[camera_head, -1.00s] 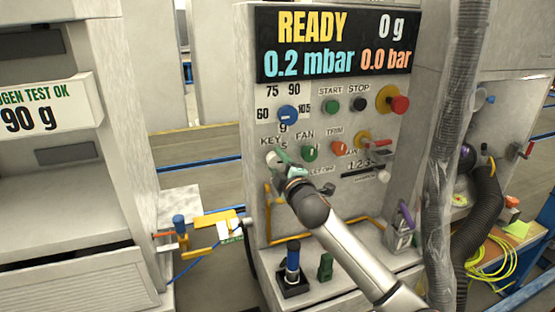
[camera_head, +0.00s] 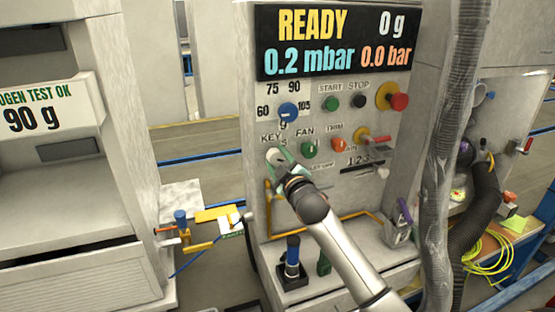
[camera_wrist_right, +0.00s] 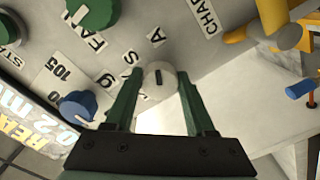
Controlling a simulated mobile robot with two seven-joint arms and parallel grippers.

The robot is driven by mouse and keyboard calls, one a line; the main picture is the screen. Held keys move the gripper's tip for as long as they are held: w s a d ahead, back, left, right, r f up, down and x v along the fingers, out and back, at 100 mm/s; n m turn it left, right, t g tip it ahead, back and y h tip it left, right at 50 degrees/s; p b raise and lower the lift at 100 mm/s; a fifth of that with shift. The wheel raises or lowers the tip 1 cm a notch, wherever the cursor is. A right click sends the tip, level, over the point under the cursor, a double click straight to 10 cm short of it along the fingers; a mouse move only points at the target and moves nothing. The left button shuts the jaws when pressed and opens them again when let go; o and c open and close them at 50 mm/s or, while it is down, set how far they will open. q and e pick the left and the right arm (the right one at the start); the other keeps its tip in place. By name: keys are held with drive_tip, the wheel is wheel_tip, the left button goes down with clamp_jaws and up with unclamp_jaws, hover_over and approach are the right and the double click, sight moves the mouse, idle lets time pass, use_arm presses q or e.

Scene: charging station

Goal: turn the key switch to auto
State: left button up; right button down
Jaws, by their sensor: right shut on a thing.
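The key switch (camera_head: 274,156) is a pale round knob under the KEY label on the control panel's front, left of the green FAN knob. My right gripper (camera_head: 281,157) reaches it from the lower right. In the right wrist view the knob (camera_wrist_right: 160,80) sits between the two green fingers (camera_wrist_right: 156,100), and the gripper is shut on it. A dark bar on the knob's face stands upright in that view, roughly in line with a small A label (camera_wrist_right: 156,38). My left gripper is not in view.
The green FAN knob (camera_head: 309,149) is close to the right of the gripper. A blue dial (camera_head: 288,112) is above. The orange TRIM knob (camera_head: 338,144) and a red emergency button (camera_head: 399,102) are farther right. A ribbed grey hose (camera_head: 452,150) hangs right of the panel.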

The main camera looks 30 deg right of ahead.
drive_tip(key=shift+c, duration=1.3)
unclamp_jaws()
drive_tip(key=shift+s, duration=0.15)
drive_tip(key=v, duration=1.2)
drive_tip(key=shift+b, duration=0.45)
drive_tip(key=shift+s, duration=0.15)
